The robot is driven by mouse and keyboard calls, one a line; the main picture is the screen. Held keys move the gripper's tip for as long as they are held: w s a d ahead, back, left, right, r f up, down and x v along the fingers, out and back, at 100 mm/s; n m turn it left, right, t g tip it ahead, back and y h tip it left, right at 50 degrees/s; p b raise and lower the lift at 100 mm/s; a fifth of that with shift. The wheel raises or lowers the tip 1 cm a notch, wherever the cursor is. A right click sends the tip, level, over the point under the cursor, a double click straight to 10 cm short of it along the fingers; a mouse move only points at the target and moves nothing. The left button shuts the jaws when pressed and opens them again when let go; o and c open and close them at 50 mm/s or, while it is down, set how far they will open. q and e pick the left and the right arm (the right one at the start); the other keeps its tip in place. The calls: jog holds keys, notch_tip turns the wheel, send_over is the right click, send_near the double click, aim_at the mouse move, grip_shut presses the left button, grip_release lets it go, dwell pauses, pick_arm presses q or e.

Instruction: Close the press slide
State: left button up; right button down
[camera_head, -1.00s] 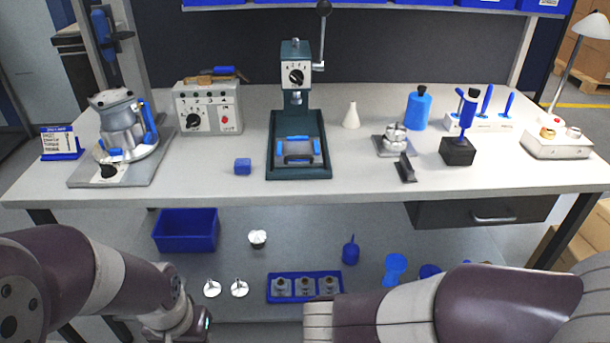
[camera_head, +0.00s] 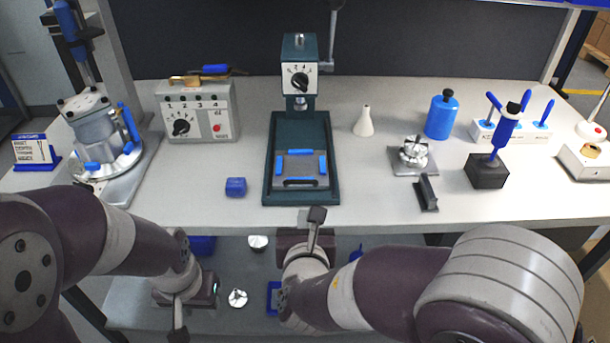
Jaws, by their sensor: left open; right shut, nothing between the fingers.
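The green press (camera_head: 299,115) stands at the middle of the bench. Its slide (camera_head: 301,170), a grey plate with blue edge pieces and a dark handle (camera_head: 300,183) at the front, sits at the front part of the press base, forward of the press head. My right gripper (camera_head: 316,216) is shut and empty, just in front of the bench edge and below the press, apart from the slide. My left gripper (camera_head: 178,335) is low at the left, in front of the bench, pointing down; its fingers are hard to make out from this angle.
A blue block (camera_head: 236,187) lies left of the press, and a grey control box (camera_head: 197,112) stands behind it. A white cone (camera_head: 364,122), a metal fixture (camera_head: 414,153) and a small black stand (camera_head: 427,193) are to the right. The bench directly before the press is clear.

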aim_at(305, 191)
jog(key=x, duration=0.2)
jog(key=b+x, duration=0.1)
jog(key=x, duration=0.5)
jog(key=shift+r, duration=0.25)
pick_arm(q)
jog(key=shift+s, duration=0.1)
pick_arm(e)
jog(key=shift+w, duration=0.65)
jog(key=w+b, duration=0.2)
jog(key=w, duration=0.1)
jog(key=shift+w+f, duration=0.1)
jog(key=shift+w, duration=0.45)
pick_arm(q)
notch_tip(305, 191, down, 2)
pick_arm(e)
jog(key=shift+s, duration=0.1)
